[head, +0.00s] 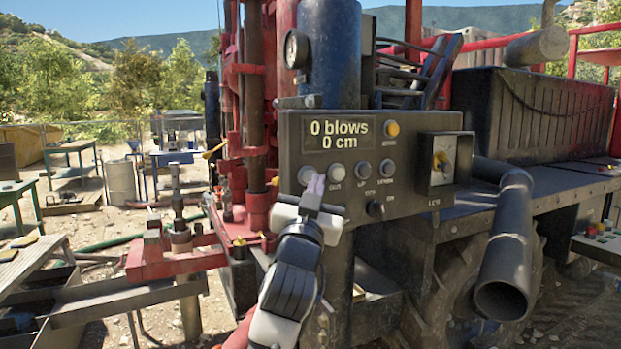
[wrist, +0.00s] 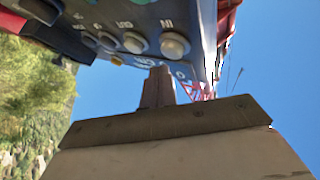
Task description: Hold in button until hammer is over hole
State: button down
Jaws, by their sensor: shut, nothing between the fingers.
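The dark control panel (head: 300,135) carries a row of round pale buttons. The leftmost button (head: 307,175) is partly behind my gripper (head: 315,188); in the wrist view this button (wrist: 173,45) is labelled IN, with OUT (wrist: 134,42) beside it. My gripper is shut and empty. Its fingertips also show in the wrist view (wrist: 158,82), pointing at the panel just below the IN button in the picture, with a small gap visible. The red mast with its hammer parts (head: 258,205) stands left of the panel. I cannot make out the hole.
The panel display (head: 340,134) reads 0 blows, 0 cm. A yellow button (head: 392,129) and a gauge box (head: 442,160) sit to the right. A large dark pipe (head: 508,240) juts out at the right. A red arm with fittings (head: 165,262) extends left of the mast.

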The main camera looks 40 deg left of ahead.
jog(key=shift+w+a, duration=0.1)
jog(key=shift+w+a, duration=0.1)
jog(key=shift+a, duration=0.2)
